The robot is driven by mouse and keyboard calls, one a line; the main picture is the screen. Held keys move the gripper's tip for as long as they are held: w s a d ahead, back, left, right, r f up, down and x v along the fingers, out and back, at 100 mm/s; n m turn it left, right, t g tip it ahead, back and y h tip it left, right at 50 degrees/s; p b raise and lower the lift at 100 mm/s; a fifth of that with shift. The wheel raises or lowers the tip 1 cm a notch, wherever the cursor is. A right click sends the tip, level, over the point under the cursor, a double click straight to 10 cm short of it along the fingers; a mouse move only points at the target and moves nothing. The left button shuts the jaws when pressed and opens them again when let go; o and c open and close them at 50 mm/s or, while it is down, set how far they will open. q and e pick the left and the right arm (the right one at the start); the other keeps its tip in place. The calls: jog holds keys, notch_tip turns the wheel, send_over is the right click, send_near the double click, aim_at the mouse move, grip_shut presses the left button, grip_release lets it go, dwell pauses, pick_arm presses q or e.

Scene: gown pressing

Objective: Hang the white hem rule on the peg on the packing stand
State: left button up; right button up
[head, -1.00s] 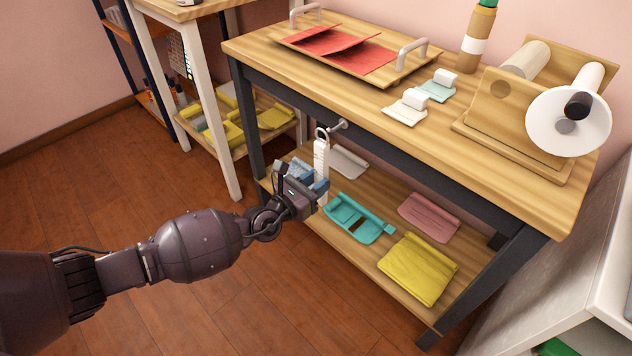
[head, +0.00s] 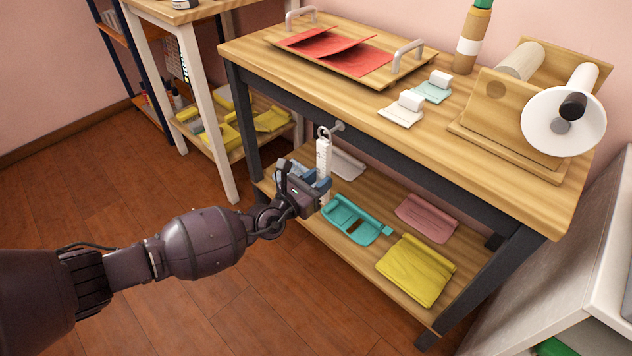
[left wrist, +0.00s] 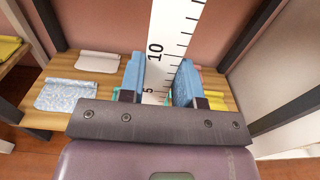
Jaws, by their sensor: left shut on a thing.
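The white hem rule (head: 323,157) is upright in my left gripper (head: 318,183), with a ring at its top. The left wrist view shows the rule (left wrist: 176,30) with black marks, between the two blue fingers of the gripper (left wrist: 159,82). The peg (head: 339,126) sticks out from the front rail of the packing stand (head: 420,172). The ring is right beside the peg in the head view; I cannot tell whether it is around the peg or only in front of it. My right gripper is not in view.
The stand's lower shelf (head: 318,222) holds folded teal (head: 350,219), pink (head: 427,217) and yellow (head: 416,269) cloths. On its top are a tray (head: 372,82) with red cloth and a wooden roll holder (head: 490,112). Open floor lies at the front left.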

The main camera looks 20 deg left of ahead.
pick_arm(q)
jog(key=shift+w, duration=0.3)
jog(key=shift+w+d, duration=0.15)
jog(key=shift+w, duration=0.15)
jog(key=shift+x, duration=0.75)
dwell(0.6)
jog(key=shift+f, duration=0.2)
jog(key=shift+f, duration=0.35)
dwell(0.7)
jog(key=o, duration=1)
jog(key=shift+f, duration=0.1)
